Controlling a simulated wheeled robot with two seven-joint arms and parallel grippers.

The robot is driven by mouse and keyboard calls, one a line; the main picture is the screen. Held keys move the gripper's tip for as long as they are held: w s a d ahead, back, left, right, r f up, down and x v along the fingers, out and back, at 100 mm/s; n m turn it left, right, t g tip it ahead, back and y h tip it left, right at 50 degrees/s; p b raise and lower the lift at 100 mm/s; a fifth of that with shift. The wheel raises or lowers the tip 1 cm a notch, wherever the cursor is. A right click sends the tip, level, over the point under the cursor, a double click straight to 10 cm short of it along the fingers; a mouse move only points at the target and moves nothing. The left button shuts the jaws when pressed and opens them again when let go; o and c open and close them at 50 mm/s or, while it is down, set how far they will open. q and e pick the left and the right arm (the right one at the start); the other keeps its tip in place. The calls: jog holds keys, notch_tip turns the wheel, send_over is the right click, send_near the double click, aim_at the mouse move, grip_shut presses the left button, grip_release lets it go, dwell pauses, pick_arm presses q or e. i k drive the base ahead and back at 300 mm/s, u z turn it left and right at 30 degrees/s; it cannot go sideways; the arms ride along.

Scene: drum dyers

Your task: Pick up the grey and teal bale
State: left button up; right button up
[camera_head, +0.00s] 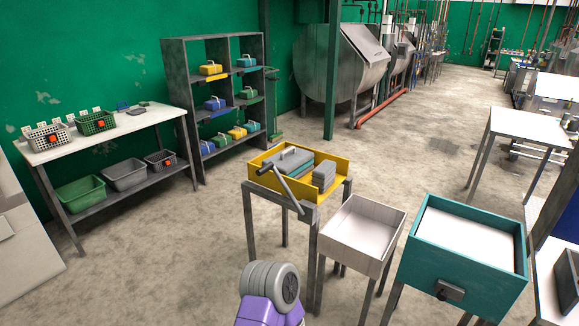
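A grey and teal bale (287,161) with a handle on top lies in the left part of a yellow tray (340,164). The tray sits on a grey metal stand in the middle of the view. A grey stacked block (324,174) is in the same tray, to the right of the bale. A grey bar with a dark end crosses the tray's front left side and hides part of the bale's lower edge. Neither of my grippers shows in the head view.
A white-lined tray (363,202) and a teal bin (424,258) stand to the right on legs. A shelf (174,70) with coloured bales and a white-topped table (165,114) with baskets stand at left. Concrete floor (170,260) is open at front left.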

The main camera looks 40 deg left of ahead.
aim_at(292, 162)
jog(key=u, duration=0.55)
jog(key=k, duration=1.3)
jog(key=u, duration=1.2)
jog(key=i, duration=3.7)
jog(key=z, duration=0.85)
